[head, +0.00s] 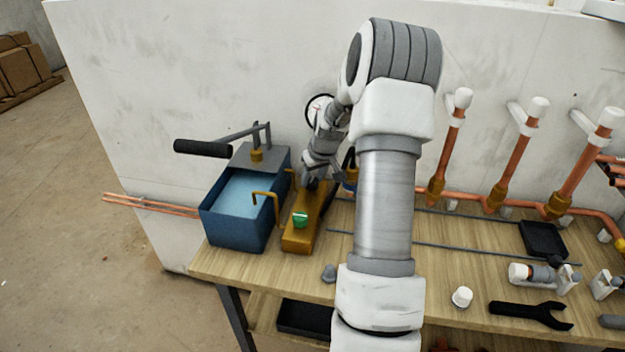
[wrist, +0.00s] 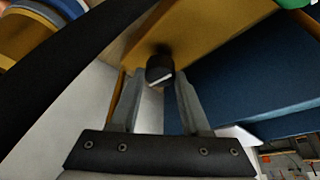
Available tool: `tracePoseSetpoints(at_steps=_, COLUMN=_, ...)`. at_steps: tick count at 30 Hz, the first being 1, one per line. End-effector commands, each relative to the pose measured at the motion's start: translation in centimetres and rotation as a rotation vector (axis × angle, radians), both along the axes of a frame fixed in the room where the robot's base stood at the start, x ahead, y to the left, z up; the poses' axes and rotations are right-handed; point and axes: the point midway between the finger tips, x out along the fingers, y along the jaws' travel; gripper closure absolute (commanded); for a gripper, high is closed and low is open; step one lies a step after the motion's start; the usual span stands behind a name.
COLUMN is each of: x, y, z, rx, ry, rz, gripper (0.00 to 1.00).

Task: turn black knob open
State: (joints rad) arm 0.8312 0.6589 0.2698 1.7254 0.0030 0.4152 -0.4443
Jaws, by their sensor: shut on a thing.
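The black knob (wrist: 160,68) sits on the underside or side of a yellow-brown block in the wrist view, with a pale mark on its face. My gripper (wrist: 160,82) has one finger on each side of it and is shut on it. In the head view my gripper (head: 309,184) is at the far end of the yellow-brown block (head: 296,240), and my arm hides the black knob there. A green knob (head: 300,219) stands on top of the block, nearer the front.
A blue water tank (head: 232,228) with a black-handled lever (head: 203,149) stands left of the block. A round gauge (head: 318,108) is behind my arm. Copper pipes (head: 507,170) rise at the right. A wrench (head: 530,313) and a white cap (head: 462,297) lie on the wooden bench.

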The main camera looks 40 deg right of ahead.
Motion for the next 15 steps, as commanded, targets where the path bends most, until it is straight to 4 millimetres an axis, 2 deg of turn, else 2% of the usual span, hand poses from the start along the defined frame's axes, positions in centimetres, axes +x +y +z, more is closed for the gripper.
tracePoseSetpoints(at_steps=6, x=-0.11, y=-0.11, z=-0.07, rx=0.001, ry=0.002, rz=0.092, gripper=1.0)
tracePoseSetpoints(at_steps=15, x=-0.11, y=-0.08, z=-0.1, rx=0.001, ry=0.003, rz=0.14, gripper=1.0)
